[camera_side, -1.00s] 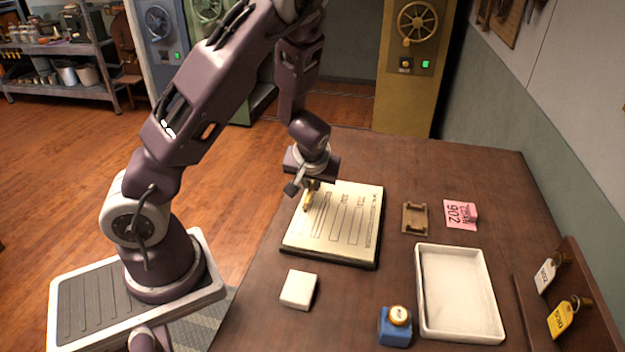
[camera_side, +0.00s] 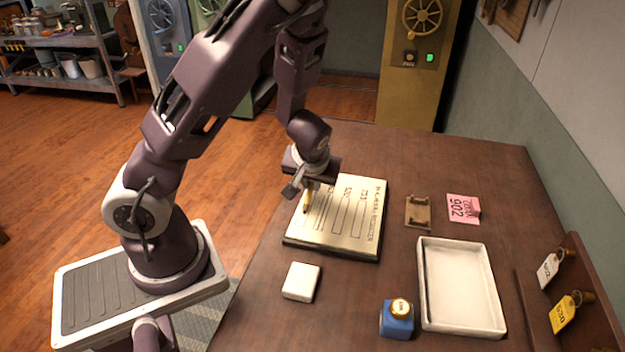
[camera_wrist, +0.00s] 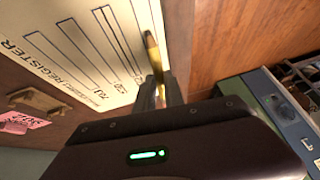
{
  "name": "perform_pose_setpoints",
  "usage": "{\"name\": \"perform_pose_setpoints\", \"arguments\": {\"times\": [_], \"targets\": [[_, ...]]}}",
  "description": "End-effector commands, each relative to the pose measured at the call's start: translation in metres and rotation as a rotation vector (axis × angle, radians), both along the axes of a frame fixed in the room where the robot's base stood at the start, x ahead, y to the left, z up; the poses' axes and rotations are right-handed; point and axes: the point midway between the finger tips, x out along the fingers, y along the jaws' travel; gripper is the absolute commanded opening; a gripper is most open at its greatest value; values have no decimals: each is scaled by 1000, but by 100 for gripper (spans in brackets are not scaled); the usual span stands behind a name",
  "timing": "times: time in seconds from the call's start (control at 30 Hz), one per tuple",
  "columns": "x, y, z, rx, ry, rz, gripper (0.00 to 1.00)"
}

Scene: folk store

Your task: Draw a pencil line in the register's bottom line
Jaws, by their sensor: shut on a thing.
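The register (camera_side: 345,222) lies flat on the table, an open cream page with several long ruled boxes and a printed heading. It also shows in the wrist view (camera_wrist: 62,62). My gripper (camera_side: 311,182) is over the page's left part in the side view, shut on a yellow pencil (camera_side: 307,202). In the wrist view the pencil (camera_wrist: 153,52) sticks out from between the fingers (camera_wrist: 167,92). Its dark tip is close to the page's edge, beside the outermost ruled box. I cannot tell whether the tip touches the paper, and no pencil mark can be made out.
A small wooden rest (camera_side: 418,211) and a pink note (camera_side: 463,209) lie right of the register. A white block (camera_side: 301,282), a blue ink bottle (camera_side: 397,320) and a white tray (camera_side: 427,290) stand nearer. A tag rack (camera_side: 590,318) is at the right edge.

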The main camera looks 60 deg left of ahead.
Motion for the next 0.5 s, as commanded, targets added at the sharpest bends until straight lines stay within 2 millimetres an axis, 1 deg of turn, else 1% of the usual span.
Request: {"name": "perform_pose_setpoints", "arguments": {"times": [0.5], "targets": [[-12, -12, 0, 0, 0, -1, 0]]}}
